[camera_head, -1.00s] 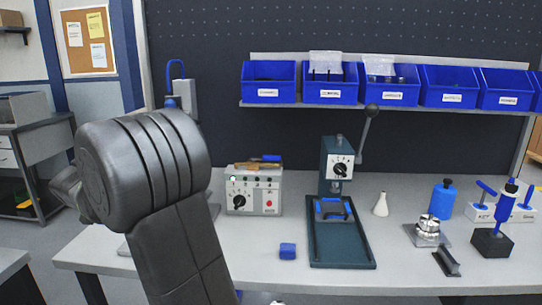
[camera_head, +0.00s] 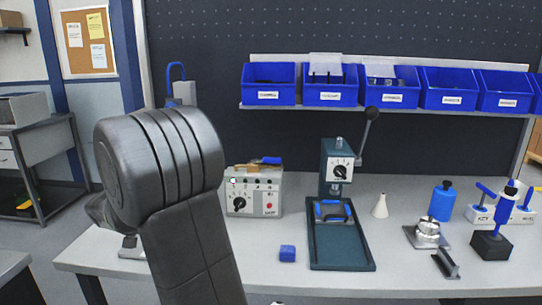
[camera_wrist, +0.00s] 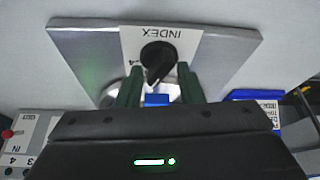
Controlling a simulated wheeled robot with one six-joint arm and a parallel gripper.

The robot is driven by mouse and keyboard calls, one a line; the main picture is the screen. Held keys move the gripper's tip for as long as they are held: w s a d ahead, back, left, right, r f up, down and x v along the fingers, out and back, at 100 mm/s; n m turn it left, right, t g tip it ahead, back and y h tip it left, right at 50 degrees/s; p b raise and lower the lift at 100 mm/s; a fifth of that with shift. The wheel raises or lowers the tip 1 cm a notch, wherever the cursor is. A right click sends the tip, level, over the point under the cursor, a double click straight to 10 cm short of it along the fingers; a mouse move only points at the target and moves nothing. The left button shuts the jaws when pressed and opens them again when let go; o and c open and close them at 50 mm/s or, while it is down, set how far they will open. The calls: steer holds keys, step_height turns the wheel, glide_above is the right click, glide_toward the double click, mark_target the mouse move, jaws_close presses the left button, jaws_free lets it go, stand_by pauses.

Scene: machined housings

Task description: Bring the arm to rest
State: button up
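My arm (camera_head: 170,185) fills the left of the head view and hides my gripper there. In the wrist view my gripper (camera_wrist: 158,75) shows two green fingers standing apart, with nothing visibly clamped between them. Past the fingertips is a grey plate (camera_wrist: 90,50) with a white INDEX label and a black knob (camera_wrist: 157,57). A small blue part (camera_wrist: 157,100) shows between the fingers, lower down; its link to the plate is unclear.
Blue bins (camera_head: 330,85) line the shelf above.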

steer(key=shift+n+y+p, duration=0.6)
steer(key=shift+n, duration=0.9)
steer(key=shift+d, duration=0.1)
